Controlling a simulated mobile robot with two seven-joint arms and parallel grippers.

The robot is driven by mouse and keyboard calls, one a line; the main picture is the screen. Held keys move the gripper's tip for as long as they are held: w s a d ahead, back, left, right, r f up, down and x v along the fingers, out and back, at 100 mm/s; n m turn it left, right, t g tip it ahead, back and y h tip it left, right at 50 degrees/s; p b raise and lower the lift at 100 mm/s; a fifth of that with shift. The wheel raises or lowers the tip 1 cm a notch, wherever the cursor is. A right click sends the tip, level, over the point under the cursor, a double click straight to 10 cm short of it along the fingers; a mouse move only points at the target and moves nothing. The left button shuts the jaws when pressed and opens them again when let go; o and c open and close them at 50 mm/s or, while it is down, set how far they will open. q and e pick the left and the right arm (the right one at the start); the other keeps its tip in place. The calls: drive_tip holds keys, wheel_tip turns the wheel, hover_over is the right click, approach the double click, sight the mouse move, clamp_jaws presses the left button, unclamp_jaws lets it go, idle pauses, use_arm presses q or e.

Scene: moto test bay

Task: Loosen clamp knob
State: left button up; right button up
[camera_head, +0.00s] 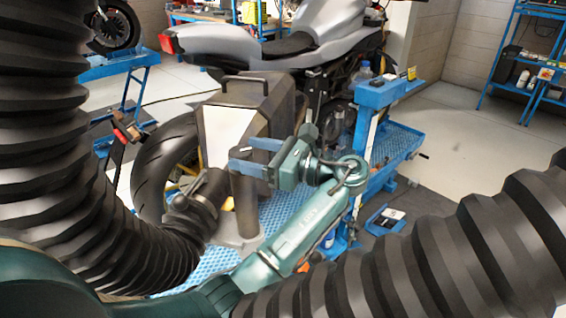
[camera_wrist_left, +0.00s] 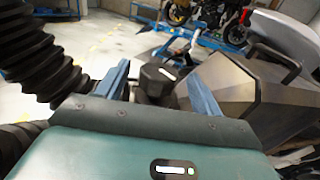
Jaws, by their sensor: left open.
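The dark faceted clamp knob (camera_wrist_left: 157,73), with a white mark on it, shows between the fingers in the left wrist view. In the head view a grey post (camera_head: 245,212) stands on the blue bench, with a dark rounded part (camera_head: 211,188) at its left; I cannot tell the knob's outline clearly there. My left gripper (camera_head: 258,157) is open, its two blue fingers pointing left at the post's upper end. The fingers also show in the wrist view (camera_wrist_left: 158,88), one on each side of the knob; I cannot tell whether they touch it. My right gripper is not in view.
A dark angular box with a handle (camera_head: 250,95) stands right behind the post. A grey motorcycle (camera_head: 300,40) and a tyre (camera_head: 150,170) are close behind. A blue stand (camera_head: 365,140) holds a bottle at the right. Open floor (camera_head: 460,150) lies farther right.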

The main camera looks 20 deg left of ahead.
use_arm(q)
drive_tip(key=d+b, duration=0.1)
drive_tip(key=d, duration=0.7)
drive_tip(key=shift+w+d+b, duration=0.25)
drive_tip(key=shift+d+b, duration=0.05)
drive_tip(key=shift+d, duration=0.05)
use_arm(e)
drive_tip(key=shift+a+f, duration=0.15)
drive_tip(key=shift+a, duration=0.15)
